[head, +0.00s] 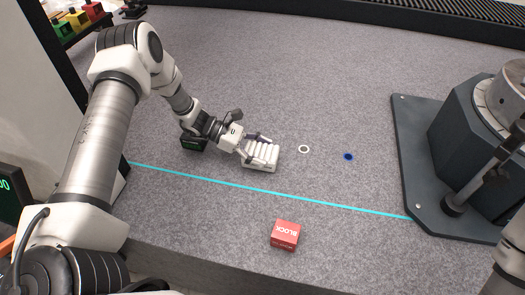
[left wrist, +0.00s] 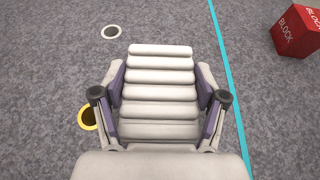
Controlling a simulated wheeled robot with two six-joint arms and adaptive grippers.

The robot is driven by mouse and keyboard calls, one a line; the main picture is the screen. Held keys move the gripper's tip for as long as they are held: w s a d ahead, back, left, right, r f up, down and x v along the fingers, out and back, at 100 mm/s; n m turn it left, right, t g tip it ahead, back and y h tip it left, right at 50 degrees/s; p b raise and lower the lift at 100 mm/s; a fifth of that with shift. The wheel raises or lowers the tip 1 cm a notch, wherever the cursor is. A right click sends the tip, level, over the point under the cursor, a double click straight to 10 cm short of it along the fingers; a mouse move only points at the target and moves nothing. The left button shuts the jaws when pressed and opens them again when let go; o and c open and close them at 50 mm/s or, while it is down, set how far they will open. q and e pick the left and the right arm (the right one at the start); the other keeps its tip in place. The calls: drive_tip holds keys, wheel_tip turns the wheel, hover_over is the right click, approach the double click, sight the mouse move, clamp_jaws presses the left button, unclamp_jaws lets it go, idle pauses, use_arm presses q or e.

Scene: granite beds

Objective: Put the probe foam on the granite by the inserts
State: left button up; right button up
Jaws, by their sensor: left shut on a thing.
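The probe foam, a white ribbed block (head: 261,156), is between the fingers of my left gripper (head: 257,146). In the left wrist view the foam (left wrist: 159,78) fills the space between both purple-padded fingers (left wrist: 160,100). My left gripper is shut on it. The foam is at or just above the granite (head: 330,100); any gap underneath cannot be told. Round inserts lie in the granite: a white ring (head: 304,149) and a blue disc (head: 348,156) to the right of the foam. A yellow ring (left wrist: 88,118) beside the left finger shows in the left wrist view. My right gripper is not visible.
A cyan line (head: 250,187) crosses the granite in front of the foam. A red block (head: 285,235) sits nearer the front edge. A dark machine base (head: 410,150) stands at right. Granite beyond the inserts is clear.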

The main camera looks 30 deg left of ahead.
use_arm(q)
drive_tip(key=shift+f, duration=0.2)
drive_tip(key=o, duration=1)
drive_tip(key=shift+c, duration=0.2)
drive_tip(key=shift+r, duration=0.1)
drive_tip(key=shift+r, duration=0.3)
drive_tip(key=p+v, duration=0.3)
drive_tip(key=v, duration=0.8)
drive_tip(key=shift+f+p, duration=0.1)
drive_tip(key=shift+p, duration=0.25)
drive_tip(key=shift+a, duration=0.45)
